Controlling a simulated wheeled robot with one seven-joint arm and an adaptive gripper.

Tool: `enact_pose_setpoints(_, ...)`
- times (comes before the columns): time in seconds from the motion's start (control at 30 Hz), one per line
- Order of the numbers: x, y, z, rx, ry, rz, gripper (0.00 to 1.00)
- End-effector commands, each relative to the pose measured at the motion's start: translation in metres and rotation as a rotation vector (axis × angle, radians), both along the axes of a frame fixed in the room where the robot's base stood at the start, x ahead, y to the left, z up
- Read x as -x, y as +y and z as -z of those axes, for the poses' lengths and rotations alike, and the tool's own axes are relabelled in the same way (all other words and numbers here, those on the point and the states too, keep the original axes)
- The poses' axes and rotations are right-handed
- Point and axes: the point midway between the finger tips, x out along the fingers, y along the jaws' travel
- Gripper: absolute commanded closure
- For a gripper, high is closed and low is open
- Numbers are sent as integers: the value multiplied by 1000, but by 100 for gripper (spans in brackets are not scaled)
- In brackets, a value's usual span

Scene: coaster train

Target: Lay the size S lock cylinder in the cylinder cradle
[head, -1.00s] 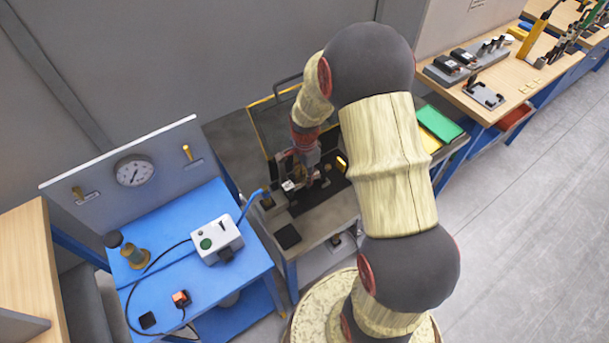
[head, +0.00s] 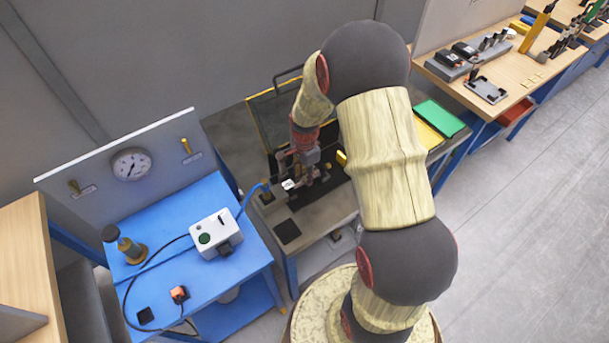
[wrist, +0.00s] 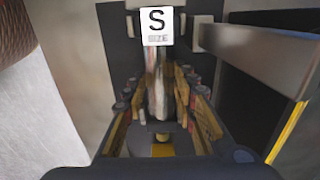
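My gripper (head: 300,182) reaches down over the grey workbench in the head view. In the wrist view its two fingers (wrist: 160,95) come close together on a narrow, blurred metallic piece, which I take to be the size S lock cylinder (wrist: 159,88). A white "S SIZE" tag (wrist: 157,25) stands at its far end, and a small white patch at the gripper, likely the tag, shows in the head view (head: 288,184). A dark fixture (head: 313,196) lies under the gripper. I cannot clearly make out the cylinder cradle, and the fingers hide the contact.
A blue bench (head: 180,275) with a white box (head: 216,236) and cable stands left. A black pad (head: 287,230) lies on the grey bench's front. Green (head: 440,117) and yellow trays sit right. A grey bar (wrist: 260,50) runs close to the fingers' right in the wrist view.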

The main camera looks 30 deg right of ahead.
Motion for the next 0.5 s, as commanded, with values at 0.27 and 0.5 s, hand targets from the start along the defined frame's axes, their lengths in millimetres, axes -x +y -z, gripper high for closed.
enact_pose_setpoints(0.27,-1,0,-1,1,-2,0,57)
enact_pose_setpoints(0.5,0,0,-1,0,-1,0,51)
